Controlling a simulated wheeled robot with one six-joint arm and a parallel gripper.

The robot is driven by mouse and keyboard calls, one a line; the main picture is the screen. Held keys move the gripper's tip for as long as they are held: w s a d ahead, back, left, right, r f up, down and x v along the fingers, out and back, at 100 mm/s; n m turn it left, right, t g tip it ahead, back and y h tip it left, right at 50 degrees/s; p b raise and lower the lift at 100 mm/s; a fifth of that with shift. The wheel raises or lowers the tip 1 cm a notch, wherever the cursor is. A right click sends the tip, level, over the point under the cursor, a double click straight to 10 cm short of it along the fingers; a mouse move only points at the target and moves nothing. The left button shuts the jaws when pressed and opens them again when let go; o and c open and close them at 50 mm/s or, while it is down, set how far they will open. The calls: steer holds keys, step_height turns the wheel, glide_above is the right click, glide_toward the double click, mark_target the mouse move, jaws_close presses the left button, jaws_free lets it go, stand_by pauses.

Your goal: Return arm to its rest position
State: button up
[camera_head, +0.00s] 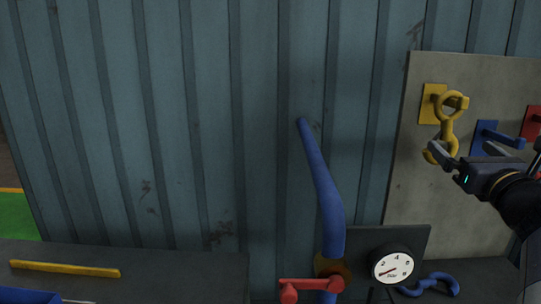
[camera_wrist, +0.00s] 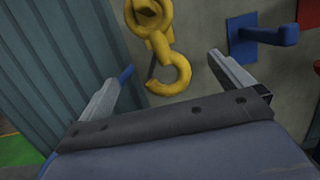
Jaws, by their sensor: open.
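My gripper (camera_head: 447,163) is at the right of the head view, beside the lower end of a yellow hook (camera_head: 446,132). The hook hangs by its ring from a yellow wall mount (camera_head: 429,104) on a grey board. In the wrist view my gripper (camera_wrist: 165,75) has its two fingers spread wide and nothing between them. The yellow hook (camera_wrist: 160,50) shows beyond the fingertips there, its curved end lowest. Whether a fingertip touches the hook cannot be told.
The grey board (camera_head: 406,190) also bears a blue mount (camera_head: 485,135) and a red mount (camera_head: 532,121). Below are a blue pipe (camera_head: 323,185), a red valve handle (camera_head: 310,284), a gauge (camera_head: 391,266) and a blue hook (camera_head: 430,285). A yellow bar (camera_head: 65,269) lies at lower left.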

mark_target(447, 133)
steer(key=w, duration=0.3)
steer(key=shift+w+r+p, duration=0.15)
steer(key=shift+r+p, duration=0.15)
steer(key=shift+r, duration=0.05)
steer(key=shift+w+d+r, duration=0.1)
steer(key=shift+w+r, duration=0.1)
steer(key=shift+w, duration=0.1)
steer(key=shift+s+r+p, duration=0.25)
steer(key=shift+s+p, duration=0.25)
steer(key=shift+s, duration=0.15)
